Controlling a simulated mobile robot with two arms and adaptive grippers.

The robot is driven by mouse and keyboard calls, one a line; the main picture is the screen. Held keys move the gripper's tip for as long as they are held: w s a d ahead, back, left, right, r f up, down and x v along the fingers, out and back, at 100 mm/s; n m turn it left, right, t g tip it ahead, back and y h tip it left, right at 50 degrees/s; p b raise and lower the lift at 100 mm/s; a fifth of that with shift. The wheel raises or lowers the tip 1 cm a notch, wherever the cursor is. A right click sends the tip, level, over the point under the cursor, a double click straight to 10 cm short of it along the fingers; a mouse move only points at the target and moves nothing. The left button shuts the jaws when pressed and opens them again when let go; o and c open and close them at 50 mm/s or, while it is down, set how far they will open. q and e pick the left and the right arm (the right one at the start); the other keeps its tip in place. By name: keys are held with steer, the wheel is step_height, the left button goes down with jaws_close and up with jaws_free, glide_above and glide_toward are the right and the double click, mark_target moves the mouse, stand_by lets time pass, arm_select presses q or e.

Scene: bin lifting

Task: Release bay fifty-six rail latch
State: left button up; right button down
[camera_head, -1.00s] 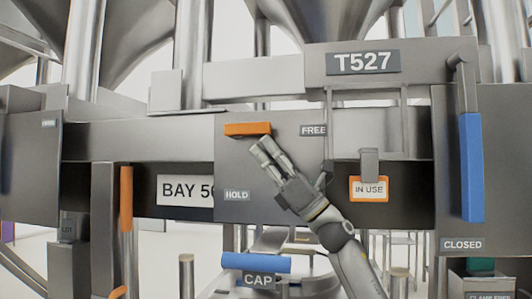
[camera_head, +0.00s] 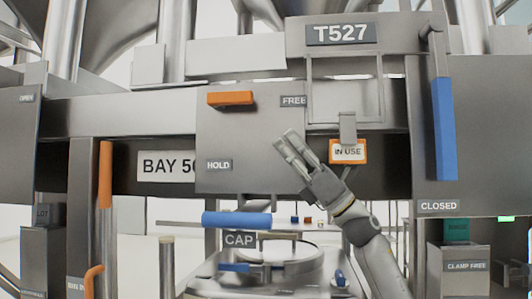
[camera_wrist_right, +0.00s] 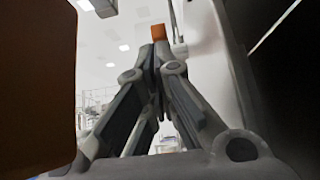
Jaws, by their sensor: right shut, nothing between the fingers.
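The latch has an orange handle (camera_head: 231,98), lying level at the upper left of a grey plate (camera_head: 245,135). A FREE label (camera_head: 293,101) is to the right of the handle and a HOLD label (camera_head: 218,165) is below it. The BAY 56 sign (camera_head: 165,166) is partly covered by the plate. My right gripper (camera_head: 285,136) is shut and empty, in front of the plate's right part, below and right of the handle and apart from it. In the wrist view, its fingers (camera_wrist_right: 157,42) meet near a small orange patch. My left gripper is not in view.
An orange-framed IN USE tag (camera_head: 348,152) hangs close to the right of my gripper. A blue upright handle (camera_head: 444,128) is by the CLOSED label. A blue bar (camera_head: 236,219) sits above the CAP label. An orange upright handle (camera_head: 105,174) is at left.

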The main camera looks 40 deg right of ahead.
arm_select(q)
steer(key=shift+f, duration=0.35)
arm_select(e)
steer(key=shift+s+d+f, duration=0.2)
steer(key=shift+s+d, duration=0.05)
steer(key=shift+s, duration=0.1)
